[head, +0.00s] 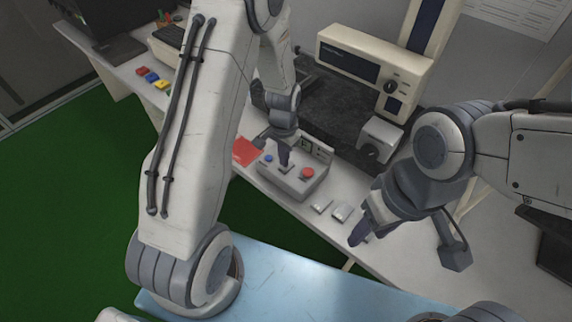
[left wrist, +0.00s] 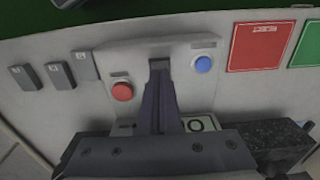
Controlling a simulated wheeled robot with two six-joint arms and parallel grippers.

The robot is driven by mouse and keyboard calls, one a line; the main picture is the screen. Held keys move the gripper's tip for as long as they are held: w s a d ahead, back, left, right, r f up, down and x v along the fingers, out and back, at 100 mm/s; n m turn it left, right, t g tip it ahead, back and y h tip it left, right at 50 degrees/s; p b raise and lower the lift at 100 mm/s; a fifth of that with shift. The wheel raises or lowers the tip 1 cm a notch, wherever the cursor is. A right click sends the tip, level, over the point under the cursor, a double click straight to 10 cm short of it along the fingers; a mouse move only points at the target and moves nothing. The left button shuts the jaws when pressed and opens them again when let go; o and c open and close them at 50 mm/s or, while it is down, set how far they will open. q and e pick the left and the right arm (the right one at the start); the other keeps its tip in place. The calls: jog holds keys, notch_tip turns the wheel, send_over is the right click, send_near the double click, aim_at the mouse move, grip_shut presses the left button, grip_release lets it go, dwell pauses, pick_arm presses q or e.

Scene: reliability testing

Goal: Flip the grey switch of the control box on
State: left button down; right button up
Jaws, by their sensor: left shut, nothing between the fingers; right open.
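The control box (head: 317,187) stands on the table, with a red button (head: 307,173) and a blue button (head: 268,158) on top. My left gripper (head: 284,163) is shut and empty, pointing down at the box top between the buttons. In the left wrist view, the control box (left wrist: 205,95) lies under the shut fingers (left wrist: 160,80). Their tips are at a small grey switch area (left wrist: 159,64) between the red button (left wrist: 122,91) and the blue button (left wrist: 203,64). The fingers hide most of the switch; its position and any contact cannot be told. My right gripper (head: 360,236) is open and empty, right of the box.
Small grey blocks (head: 342,211) lie right of the box. A red card (head: 247,151) lies left of it, and a green card (left wrist: 306,46) shows in the wrist view. A large beige machine (head: 375,60) stands behind. Coloured blocks (head: 152,78) lie at the table's far left.

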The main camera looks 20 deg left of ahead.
pick_arm(q)
jog(key=shift+f+b, duration=0.55)
jog(key=shift+f, duration=0.3)
jog(key=shift+r, duration=0.1)
notch_tip(320, 180, up, 7)
jog(key=p, duration=0.6)
dwell(0.5)
